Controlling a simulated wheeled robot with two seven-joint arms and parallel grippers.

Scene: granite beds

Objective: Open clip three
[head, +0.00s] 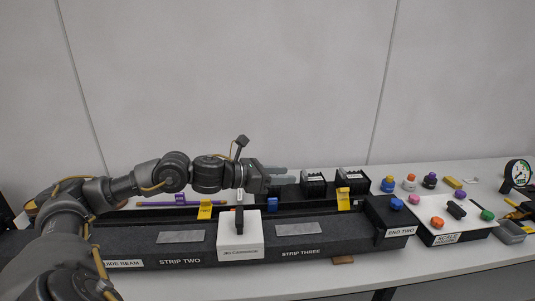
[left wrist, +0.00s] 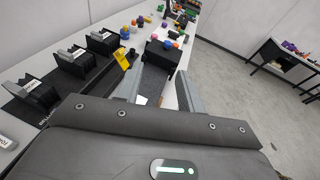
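Two black blocks with white labels, (head: 314,183) and (head: 353,181), stand behind the granite beam. Their labels are too small to read, so I cannot tell which is clip three. The left wrist view shows several such blocks, the nearest (left wrist: 27,92) at the far left. Yellow tabs stand upright on the beam, one at the left (head: 205,209) and one at the right (head: 343,204); the right one also shows in the left wrist view (left wrist: 122,60). My left gripper (head: 285,176) is above the beam, pointing right, its fingers apart and empty. My right gripper is not in view.
A white carriage (head: 240,241) with a black knob sits on the beam between strip two (head: 181,237) and strip three (head: 299,229). The END TWO block (head: 390,216) closes the right end.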

